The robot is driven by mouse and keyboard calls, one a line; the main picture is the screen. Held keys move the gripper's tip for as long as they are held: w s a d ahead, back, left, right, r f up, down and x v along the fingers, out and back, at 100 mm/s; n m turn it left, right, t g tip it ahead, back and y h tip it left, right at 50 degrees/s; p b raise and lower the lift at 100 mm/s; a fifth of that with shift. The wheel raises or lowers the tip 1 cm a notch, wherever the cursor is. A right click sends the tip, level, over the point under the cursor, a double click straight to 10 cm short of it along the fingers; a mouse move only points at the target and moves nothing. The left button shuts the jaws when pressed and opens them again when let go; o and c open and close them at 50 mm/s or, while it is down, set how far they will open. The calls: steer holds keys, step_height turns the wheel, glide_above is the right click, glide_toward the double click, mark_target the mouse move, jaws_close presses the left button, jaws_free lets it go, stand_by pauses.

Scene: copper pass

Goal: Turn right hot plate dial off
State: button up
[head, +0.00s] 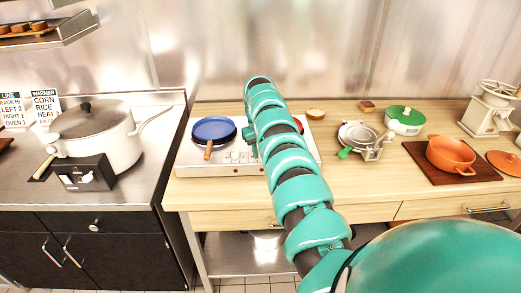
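The white hot plate (190,160) sits on the wooden counter in the middle of the head view. A blue pan (213,129) with a wooden handle is on its left burner. My teal arm reaches up across the right half of the hot plate and hides most of that side. A bit of red (299,124) shows past the arm's right edge. I cannot make out the right dial; the arm covers that part of the front. My gripper is behind my own arm, near the hot plate, and its fingers cannot be made out.
A white cooker (110,140) with a control box stands on the left steel counter. A small bowl (316,114) sits behind.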

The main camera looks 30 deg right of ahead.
steer(key=o, duration=1)
steer(key=shift+r, duration=0.6)
steer(key=r+p, duration=0.3)
steer(key=r, duration=0.2)
steer(key=r+p, duration=0.4)
steer(key=r, duration=0.1)
steer(key=a+r+p, duration=0.1)
steer(key=r+p, duration=0.2)
steer(key=r, duration=0.3)
steer(key=shift+a+p, duration=0.1)
steer(key=shift+p, duration=0.25)
